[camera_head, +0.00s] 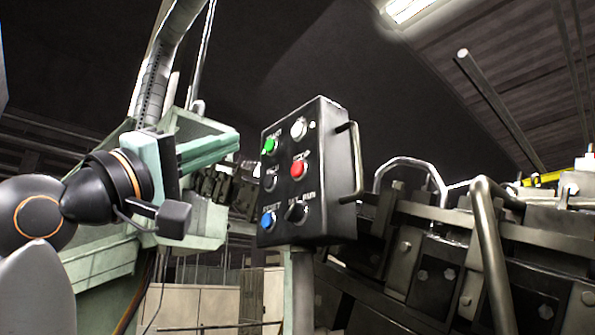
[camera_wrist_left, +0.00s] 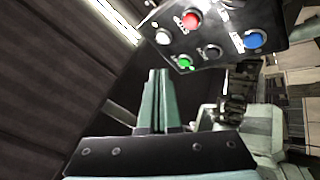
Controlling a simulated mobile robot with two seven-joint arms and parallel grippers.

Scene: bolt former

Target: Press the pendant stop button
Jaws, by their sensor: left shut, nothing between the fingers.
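The pendant (camera_head: 283,220) is a black box with green, white, black, red and blue controls on its tilted face. The red button (camera_head: 298,169), which looks like the stop button, sits in the middle row on the right; its label is too small to read surely. The pendant's face also shows at the top of the left wrist view, with the red button (camera_wrist_left: 191,19) there. My left gripper (camera_head: 237,142) is shut and empty, its pale green fingers pointing at the pendant from the left, apparently short of it. Its fingers (camera_wrist_left: 160,75) appear below the buttons in the wrist view. My right gripper is not visible.
A metal handle (camera_head: 355,160) projects from the pendant's right side. Dark machinery with a bent metal rail (camera_head: 488,250) fills the right. A jointed conduit (camera_head: 155,75) rises behind my left arm.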

